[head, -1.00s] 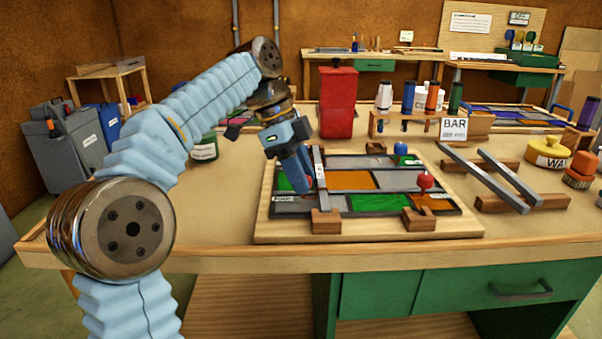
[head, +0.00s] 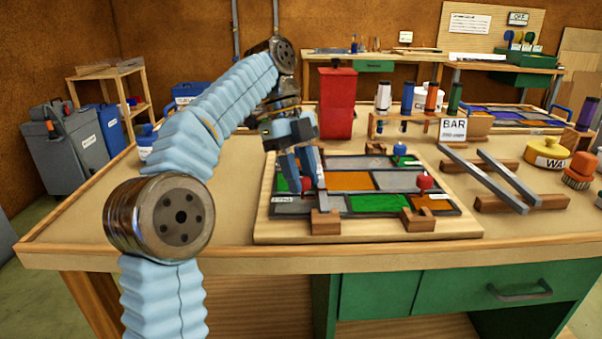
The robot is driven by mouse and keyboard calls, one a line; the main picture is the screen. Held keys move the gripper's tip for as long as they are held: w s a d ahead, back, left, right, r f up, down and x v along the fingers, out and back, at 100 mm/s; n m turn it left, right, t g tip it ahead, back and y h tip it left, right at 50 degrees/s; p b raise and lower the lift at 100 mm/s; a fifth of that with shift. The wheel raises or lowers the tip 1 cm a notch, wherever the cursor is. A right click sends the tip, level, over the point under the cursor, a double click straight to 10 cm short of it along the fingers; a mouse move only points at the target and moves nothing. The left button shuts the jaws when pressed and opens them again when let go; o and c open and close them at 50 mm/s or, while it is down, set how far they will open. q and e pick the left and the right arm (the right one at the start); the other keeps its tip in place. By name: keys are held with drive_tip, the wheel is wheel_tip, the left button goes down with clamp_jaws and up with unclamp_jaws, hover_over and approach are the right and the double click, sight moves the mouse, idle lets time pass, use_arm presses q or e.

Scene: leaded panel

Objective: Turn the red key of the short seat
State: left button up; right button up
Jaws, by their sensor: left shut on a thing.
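A leaded panel of coloured tiles lies on a pale wooden board (head: 370,234) on the bench. My left gripper (head: 307,183) is over the panel's left part, pointing down. Its fingers are on either side of a small red key (head: 307,185), mostly hidden by them, and look shut on it. A grey bar (head: 321,182) runs beside it, partly hidden by the gripper, toward a wooden block (head: 325,222) at the front edge. A second red key (head: 424,182) stands at the panel's right. A blue key (head: 400,149) stands at its back. My right gripper is out of view.
Two grey bars (head: 510,176) rest on wooden supports at the right, by a BAR card (head: 453,130). A red container (head: 337,105) and a rack of bottles (head: 408,100) stand behind the panel. A yellow tin (head: 546,154) is farther right. The bench front is clear.

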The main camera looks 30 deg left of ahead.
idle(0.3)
use_arm(q)
drive_tip(key=o, duration=1)
drive_tip(key=shift+o, duration=0.2)
